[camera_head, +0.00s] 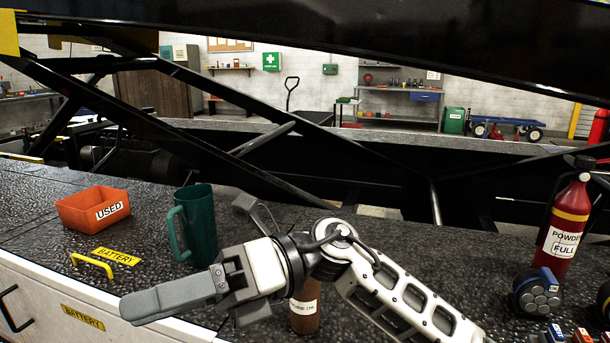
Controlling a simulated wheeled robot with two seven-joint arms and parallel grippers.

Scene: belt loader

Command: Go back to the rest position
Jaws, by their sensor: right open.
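My right arm comes in from the lower right across the dark speckled counter (40,200). Its gripper (165,302) points left, above the counter's front edge. The grey fingers are seen side-on and overlap, with nothing visible held in them. The gripper is open. A brown bottle (305,312) stands behind and below the wrist, partly hidden by it. A green jug (194,225) stands upright behind the gripper, apart from it. My left gripper is not in view.
An orange bin marked USED (92,208) sits at the left. A yellow handle (92,263) is on the front edge near the BATTERY label. A red extinguisher (566,230) and a round blue-black device (537,292) stand at the right. Black loader beams (190,130) cross behind the counter.

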